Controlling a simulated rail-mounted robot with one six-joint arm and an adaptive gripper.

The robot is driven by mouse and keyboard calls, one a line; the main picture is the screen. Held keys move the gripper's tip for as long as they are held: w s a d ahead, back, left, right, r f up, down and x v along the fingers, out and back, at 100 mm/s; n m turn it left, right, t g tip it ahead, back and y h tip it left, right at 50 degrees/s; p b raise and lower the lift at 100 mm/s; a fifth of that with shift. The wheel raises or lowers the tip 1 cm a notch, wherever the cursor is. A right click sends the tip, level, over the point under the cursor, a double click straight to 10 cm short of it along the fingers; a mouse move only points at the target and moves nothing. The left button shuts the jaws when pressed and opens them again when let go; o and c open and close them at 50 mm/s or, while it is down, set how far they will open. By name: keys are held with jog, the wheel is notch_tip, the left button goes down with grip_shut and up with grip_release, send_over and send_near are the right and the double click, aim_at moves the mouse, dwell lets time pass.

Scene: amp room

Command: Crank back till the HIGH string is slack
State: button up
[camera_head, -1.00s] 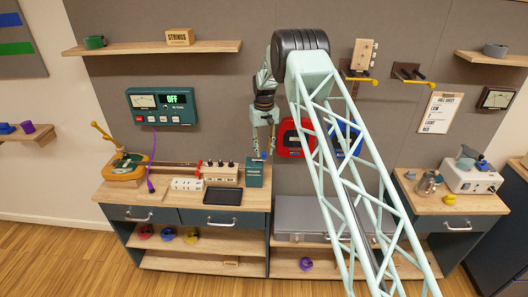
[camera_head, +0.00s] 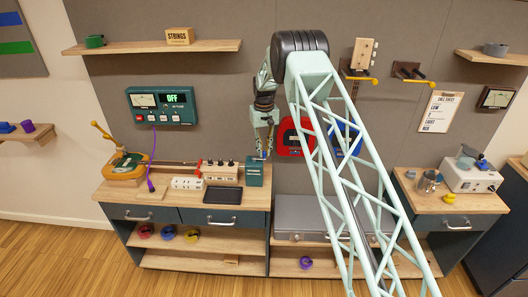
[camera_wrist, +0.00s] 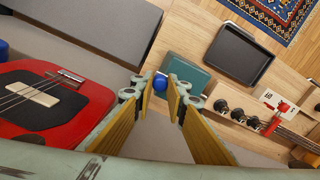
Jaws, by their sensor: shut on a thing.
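My gripper (camera_head: 264,153) hangs point-down over a small teal box (camera_head: 254,172) at the right end of the left bench. In the wrist view, its two yellow-padded fingers (camera_wrist: 160,88) are closed around a small blue knob (camera_wrist: 160,82) beside the teal box (camera_wrist: 190,72). The crank under the knob is mostly hidden. Left of the box is a wooden block with several dark tuning pegs (camera_head: 222,172). A long neck runs from it to a yellow-brown instrument body (camera_head: 127,167). Which string is HIGH, and its tension, cannot be told.
A teal meter (camera_head: 161,106) on the wall reads OFF. A black tray (camera_head: 222,195) lies on the bench in front of the teal box. A white block (camera_head: 187,184) sits near it. A red guitar body (camera_head: 290,140) hangs close on the right, partly behind my arm.

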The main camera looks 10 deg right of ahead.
jog(key=shift+w, duration=0.1)
jog(key=shift+w+a+n+b, duration=0.1)
jog(key=shift+w+n+b, duration=0.55)
jog(key=shift+n, duration=0.8)
jog(key=shift+w+a+n+b, duration=0.1)
jog(key=shift+w+n+b, duration=0.55)
jog(key=shift+n, duration=0.85)
jog(key=shift+w+a+n+b, duration=0.1)
jog(key=shift+w+n+b, duration=0.55)
jog(key=shift+n, duration=0.8)
jog(key=shift+s, duration=0.15)
jog(key=o, duration=0.9)
jog(key=shift+c, duration=0.2)
jog(key=shift+r, duration=0.1)
notch_tip(320, 180, up, 12)
